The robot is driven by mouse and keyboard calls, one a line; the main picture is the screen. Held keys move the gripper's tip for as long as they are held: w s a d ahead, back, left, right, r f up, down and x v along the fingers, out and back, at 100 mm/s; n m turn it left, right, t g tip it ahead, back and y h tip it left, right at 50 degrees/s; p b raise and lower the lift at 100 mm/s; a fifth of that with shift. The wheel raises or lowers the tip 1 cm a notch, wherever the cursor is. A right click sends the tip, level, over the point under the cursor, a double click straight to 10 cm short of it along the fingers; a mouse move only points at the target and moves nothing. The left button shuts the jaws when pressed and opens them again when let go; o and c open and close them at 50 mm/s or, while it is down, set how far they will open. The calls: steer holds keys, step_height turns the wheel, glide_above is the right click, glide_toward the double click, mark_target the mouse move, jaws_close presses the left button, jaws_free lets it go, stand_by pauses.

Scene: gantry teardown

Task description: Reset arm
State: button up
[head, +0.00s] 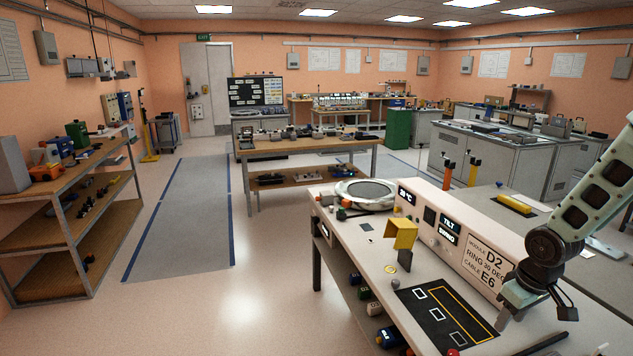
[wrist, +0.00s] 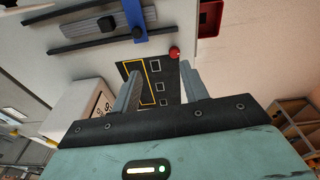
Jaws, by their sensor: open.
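My arm comes in from the right in the head view, with a pale green link and a dark wrist joint. My gripper (head: 533,310) hangs over the right part of the near workbench (head: 345,235). In the wrist view my gripper (wrist: 160,90) has its two grey fingers apart with nothing between them. Beyond the fingers lies a black mat (wrist: 172,92) with a yellow outline and white squares. The same black mat (head: 440,312) lies on the bench left of my gripper in the head view. The fingertips appear above the bench surface.
A white panel box (head: 465,250) with labels stands along the bench's back. A yellow bracket (head: 401,233) and round turntable (head: 366,192) stand farther left. A red knob (wrist: 174,52), blue piece (wrist: 134,20) and red tray (wrist: 209,18) show near the mat. The left floor aisle is clear.

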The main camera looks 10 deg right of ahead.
steer(key=s+a+r+n+b, duration=0.1)
steer(key=a+r, duration=0.2)
steer(key=a, duration=0.8)
steer(key=a+r+n+b, duration=0.2)
steer(key=a+r, duration=0.1)
steer(key=a, duration=0.8)
steer(key=s+a+r+n+g+b, duration=0.1)
steer(key=s+a+r+n+b, duration=0.1)
steer(key=s+a, duration=1.4)
step_height(320, 180, up, 2)
steer(key=shift+s+r+n+g+y+b, duration=0.1)
steer(key=shift+s+n+g+y+b, duration=0.2)
steer(key=shift+s+n, duration=0.25)
steer(key=shift+c, duration=0.8)
steer(key=shift+d, duration=0.1)
